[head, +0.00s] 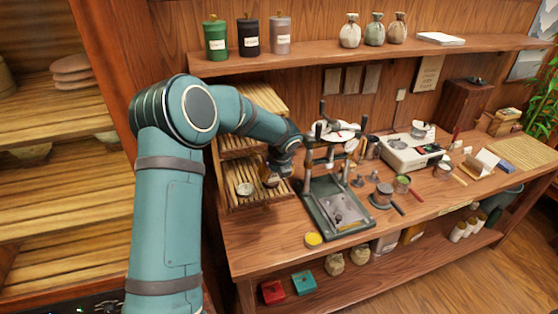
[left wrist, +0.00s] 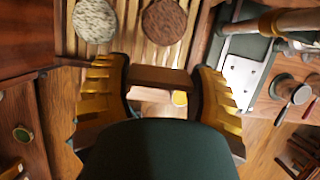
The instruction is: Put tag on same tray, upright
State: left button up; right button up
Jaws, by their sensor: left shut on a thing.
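My left gripper (head: 272,176) is at the front of the lowest slatted tray (head: 243,204) of the rack. In the left wrist view its two fingers (left wrist: 160,82) are shut on a small brown wooden piece (left wrist: 158,77), which looks like the tag. A pale tea cake (head: 245,189) lies on this tray, left of the gripper; it also shows in the left wrist view (left wrist: 95,20). A dark brown tea cake (left wrist: 164,21) lies beside it on the slats. The tag's face and lower edge cannot be made out. My right gripper is not in view.
The metal press (head: 338,205) stands on the bench just right of the rack. A yellow round tin (head: 313,240) sits near the bench's front edge. More slatted trays (head: 236,143) are above the lowest one. A scale (head: 411,152) is farther right.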

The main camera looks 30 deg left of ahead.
aim_at(275, 192)
pick_arm(q)
jog(key=shift+w+a+r, duration=0.2)
jog(key=shift+r, duration=0.05)
jog(key=shift+f+m, duration=0.3)
jog(key=shift+f, duration=0.7)
notch_tip(275, 192, down, 5)
jog(key=b, duration=0.4)
jog(key=shift+r, duration=0.1)
jog(key=shift+f+b, duration=0.4)
jog(key=shift+f, duration=0.1)
jog(key=o, duration=0.9)
jog(key=shift+c, duration=0.2)
jog(key=v, duration=1.2)
